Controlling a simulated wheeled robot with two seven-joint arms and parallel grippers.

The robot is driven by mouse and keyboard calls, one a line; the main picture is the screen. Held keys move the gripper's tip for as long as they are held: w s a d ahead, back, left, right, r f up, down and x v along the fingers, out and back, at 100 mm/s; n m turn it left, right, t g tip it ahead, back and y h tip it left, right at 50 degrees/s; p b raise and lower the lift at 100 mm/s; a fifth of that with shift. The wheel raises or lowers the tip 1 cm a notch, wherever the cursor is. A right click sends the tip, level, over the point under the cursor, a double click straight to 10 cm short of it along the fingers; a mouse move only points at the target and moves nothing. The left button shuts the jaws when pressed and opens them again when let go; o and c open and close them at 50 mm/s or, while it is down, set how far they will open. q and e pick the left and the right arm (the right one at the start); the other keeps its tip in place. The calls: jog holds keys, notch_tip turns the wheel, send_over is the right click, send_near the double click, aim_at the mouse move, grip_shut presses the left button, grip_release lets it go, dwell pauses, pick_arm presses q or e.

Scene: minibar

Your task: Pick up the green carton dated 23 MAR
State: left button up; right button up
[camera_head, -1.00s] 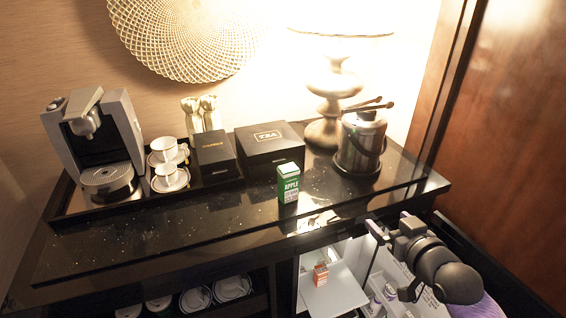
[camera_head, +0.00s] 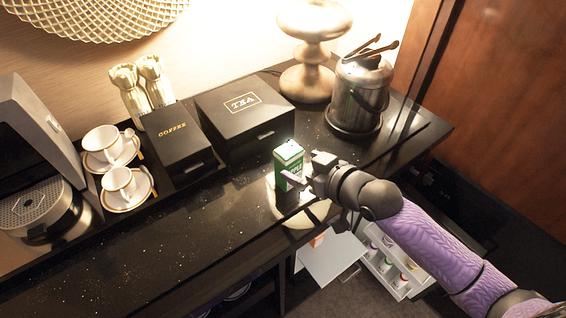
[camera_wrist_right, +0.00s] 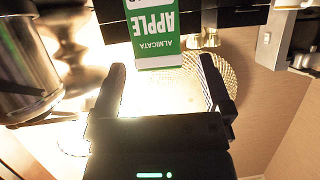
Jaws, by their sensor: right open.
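A green and white carton (camera_head: 287,158) stands upright on the dark counter, in front of the tea box. In the right wrist view, the carton (camera_wrist_right: 152,30) appears upside down, with "APPLE" and "ALMICATA" on its label; no date can be read. My right gripper (camera_head: 304,174) is at the carton's right front side, with its fingers pointing at it. In the wrist view its two fingers (camera_wrist_right: 162,64) are spread wide and empty, with the carton ahead between their lines. Whether a finger touches the carton cannot be told. My left gripper is out of view.
A black tea box (camera_head: 245,120) and coffee box (camera_head: 180,140) stand behind and left. A metal ice bucket (camera_head: 358,95) and a lamp (camera_head: 308,70) stand behind right. Below the counter edge, an open fridge door (camera_head: 400,275) holds small items. Counter left of the carton is clear.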

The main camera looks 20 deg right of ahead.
aim_at(295, 162)
jog(key=b+x, duration=0.1)
jog(key=x, duration=0.4)
jog(key=shift+d+f+b, duration=0.15)
jog(key=shift+f+b, duration=0.1)
jog(key=shift+b, duration=0.1)
jog(key=shift+w, duration=0.4)
jog(key=shift+c, duration=0.5)
grip_shut()
